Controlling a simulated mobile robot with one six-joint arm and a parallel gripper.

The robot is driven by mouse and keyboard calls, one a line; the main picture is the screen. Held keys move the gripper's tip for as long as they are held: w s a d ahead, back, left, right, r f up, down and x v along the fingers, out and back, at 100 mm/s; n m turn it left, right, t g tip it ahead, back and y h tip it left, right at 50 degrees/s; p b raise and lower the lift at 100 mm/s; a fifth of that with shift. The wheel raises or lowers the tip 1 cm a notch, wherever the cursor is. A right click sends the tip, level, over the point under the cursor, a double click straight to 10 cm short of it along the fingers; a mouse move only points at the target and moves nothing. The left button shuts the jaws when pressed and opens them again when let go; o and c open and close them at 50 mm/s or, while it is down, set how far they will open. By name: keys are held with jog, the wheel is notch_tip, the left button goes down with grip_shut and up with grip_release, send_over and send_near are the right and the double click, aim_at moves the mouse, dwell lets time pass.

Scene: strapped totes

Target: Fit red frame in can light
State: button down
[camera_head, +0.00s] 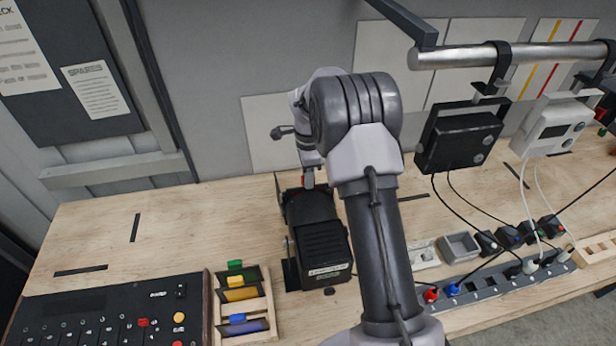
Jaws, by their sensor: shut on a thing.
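The can light (318,240) is a black housing with a ribbed back and a pale label, standing on the wooden bench in the middle of the head view. My gripper (308,180) is at the far end of the light, mostly hidden behind my own arm and wrist. It is shut on the red frame (298,175), of which only a small red bit shows. The rest of the frame is hidden, and I cannot tell whether it touches the light or sits in its slot.
A wooden rack (272,322) with green, yellow and blue tabbed frames stands left of the light. A black control desk (100,318) is at front left. A power strip (490,290) with plugs and cables lies right.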

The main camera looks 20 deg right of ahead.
jog(key=shift+f+b, duration=0.8)
jog(key=shift+f, duration=0.2)
jog(key=c, duration=1.3)
grip_release()
